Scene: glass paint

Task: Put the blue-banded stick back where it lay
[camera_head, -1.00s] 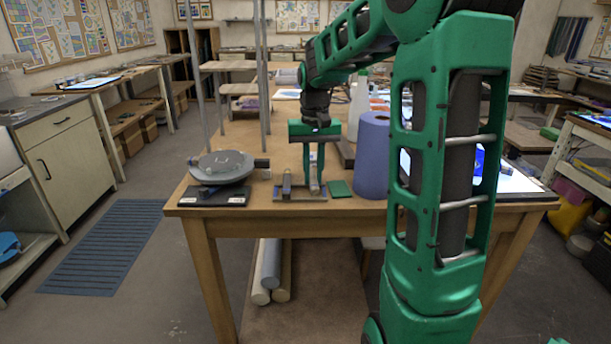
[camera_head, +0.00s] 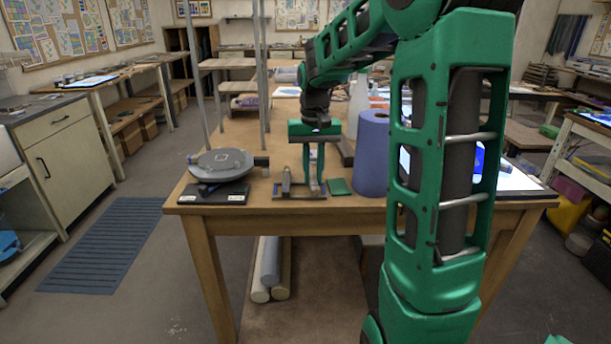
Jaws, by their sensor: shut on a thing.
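My gripper (camera_head: 314,188) points down at the near edge of the wooden table, low over a small flat rack (camera_head: 290,197). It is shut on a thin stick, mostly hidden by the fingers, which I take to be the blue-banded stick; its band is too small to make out. The held stick's lower end is at or just above the rack; I cannot tell whether it touches. Another small upright-looking piece (camera_head: 286,181) stands on the rack just left of the fingers.
A round grey turntable (camera_head: 222,164) on a dark base is left of the rack. A green square pad (camera_head: 339,187) and a tall blue-violet roll (camera_head: 372,155) are close on the right. The table's front edge (camera_head: 270,209) is just before the rack.

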